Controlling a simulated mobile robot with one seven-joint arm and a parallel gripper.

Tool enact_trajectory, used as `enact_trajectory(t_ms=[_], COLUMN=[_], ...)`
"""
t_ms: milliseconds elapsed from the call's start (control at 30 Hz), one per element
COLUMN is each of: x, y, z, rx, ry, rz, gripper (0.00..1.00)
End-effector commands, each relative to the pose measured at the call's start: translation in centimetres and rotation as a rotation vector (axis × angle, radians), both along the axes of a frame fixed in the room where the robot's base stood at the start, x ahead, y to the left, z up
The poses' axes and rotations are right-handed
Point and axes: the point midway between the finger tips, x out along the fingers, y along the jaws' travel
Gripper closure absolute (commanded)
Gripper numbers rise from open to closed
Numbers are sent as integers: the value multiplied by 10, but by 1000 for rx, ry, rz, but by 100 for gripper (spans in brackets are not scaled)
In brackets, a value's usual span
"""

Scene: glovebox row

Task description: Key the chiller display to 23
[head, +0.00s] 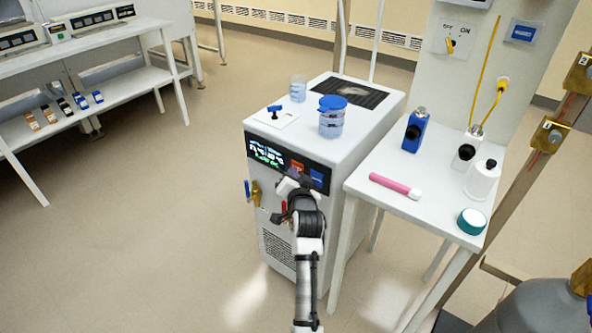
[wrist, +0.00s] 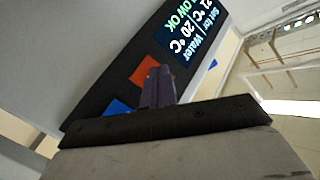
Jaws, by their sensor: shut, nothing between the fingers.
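The white chiller (head: 330,190) stands on the floor with a dark front panel. Its lit display (head: 267,154) also shows in the wrist view (wrist: 185,40), slanted; it appears to read 21 °C set, 20 °C water and FLOW OK. Right of the display are an orange button (head: 297,166) and a blue button (head: 317,175). In the wrist view the orange button (wrist: 144,71) is partly behind my fingers and the blue button (wrist: 117,107) is partly hidden. My gripper (head: 287,184) is shut and empty, fingertips close to the panel by the orange button; I cannot tell whether they touch.
A blue-lidded jar (head: 331,116) and a clear cup (head: 298,89) stand on top. A white side table (head: 400,203) with bottles and a pink tube is close on the right. Floor at left is clear.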

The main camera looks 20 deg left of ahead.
Motion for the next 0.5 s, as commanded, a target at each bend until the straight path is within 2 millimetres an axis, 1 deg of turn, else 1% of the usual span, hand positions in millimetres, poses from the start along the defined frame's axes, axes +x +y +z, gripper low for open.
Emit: enact_trajectory(t_ms=[267, 500], x=[-1, -12], y=[0, 4], z=[0, 1], rx=[0, -2], ry=[0, 2], rz=[-1, 1], gripper=[100, 100])
